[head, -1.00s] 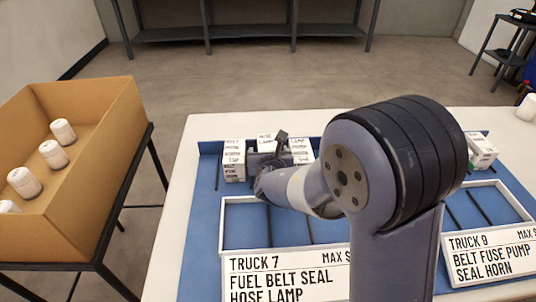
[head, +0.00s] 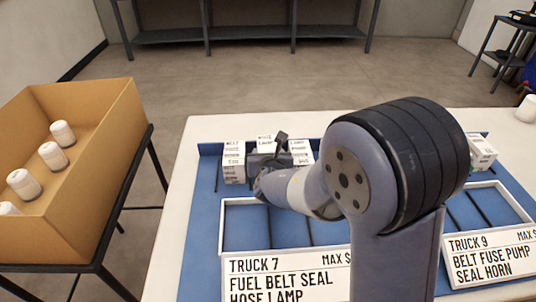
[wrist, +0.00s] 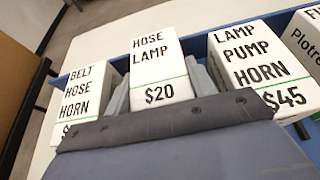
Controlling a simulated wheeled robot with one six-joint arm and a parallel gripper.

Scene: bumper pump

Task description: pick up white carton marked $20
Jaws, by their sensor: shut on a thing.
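The white carton marked $20 (wrist: 157,62), labelled HOSE LAMP, stands between the two fingers of my gripper (wrist: 160,90) in the wrist view. A grey finger shows at each side of it, and my gripper is shut on it. The dark gripper body hides its lower part. In the head view the same carton (head: 266,142) is the middle of three in a row, partly hidden behind my gripper (head: 268,162).
The BELT HOSE HORN carton (wrist: 83,95) stands close on the left, the LAMP PUMP HORN $45 carton (wrist: 255,60) close on the right. White-framed TRUCK 7 (head: 222,235) and TRUCK 9 (head: 530,222) trays lie nearer. A cardboard box (head: 110,115) with white bottles stands left.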

